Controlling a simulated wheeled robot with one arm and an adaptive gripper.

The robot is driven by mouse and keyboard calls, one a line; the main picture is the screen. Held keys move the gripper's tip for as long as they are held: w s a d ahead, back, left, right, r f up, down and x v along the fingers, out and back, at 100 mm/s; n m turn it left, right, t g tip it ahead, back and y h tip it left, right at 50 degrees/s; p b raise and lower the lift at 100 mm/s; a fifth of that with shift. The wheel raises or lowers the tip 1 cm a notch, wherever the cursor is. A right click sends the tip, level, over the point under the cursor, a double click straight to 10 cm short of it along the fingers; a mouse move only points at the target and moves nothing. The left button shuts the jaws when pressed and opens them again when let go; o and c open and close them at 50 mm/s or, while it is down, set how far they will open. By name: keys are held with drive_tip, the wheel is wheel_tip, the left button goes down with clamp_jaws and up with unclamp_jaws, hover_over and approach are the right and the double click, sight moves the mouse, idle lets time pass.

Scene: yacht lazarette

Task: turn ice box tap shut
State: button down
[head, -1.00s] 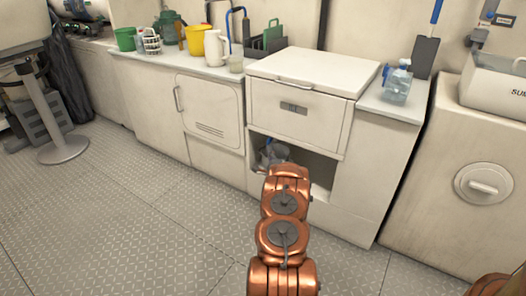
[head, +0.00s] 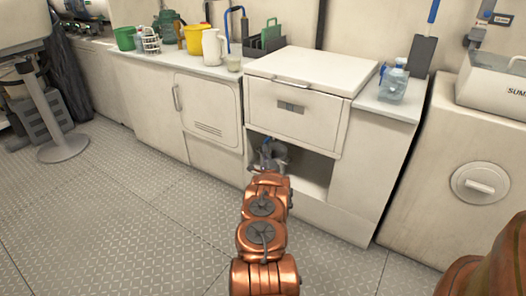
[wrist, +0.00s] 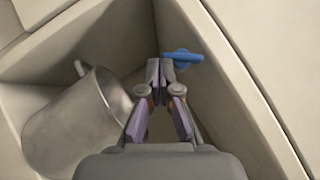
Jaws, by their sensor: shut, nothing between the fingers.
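The ice box tap shows in the wrist view as a blue handle (wrist: 182,57) inside the open recess, near its right wall. My gripper (wrist: 160,70) is shut and empty, pointing into the recess. Its fingertips are right beside the left part of the blue handle and overlap it in the picture; I cannot tell whether they touch.
A grey metal pot (wrist: 75,122) lies left of my gripper inside the recess, close to the fingers. The recess walls are near on both sides. The floor in front (head: 140,215) is free.

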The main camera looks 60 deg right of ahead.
drive_tip(key=shift+w, duration=0.25)
drive_tip(key=shift+w+r, duration=0.1)
drive_tip(key=shift+w, duration=0.75)
idle(1.1)
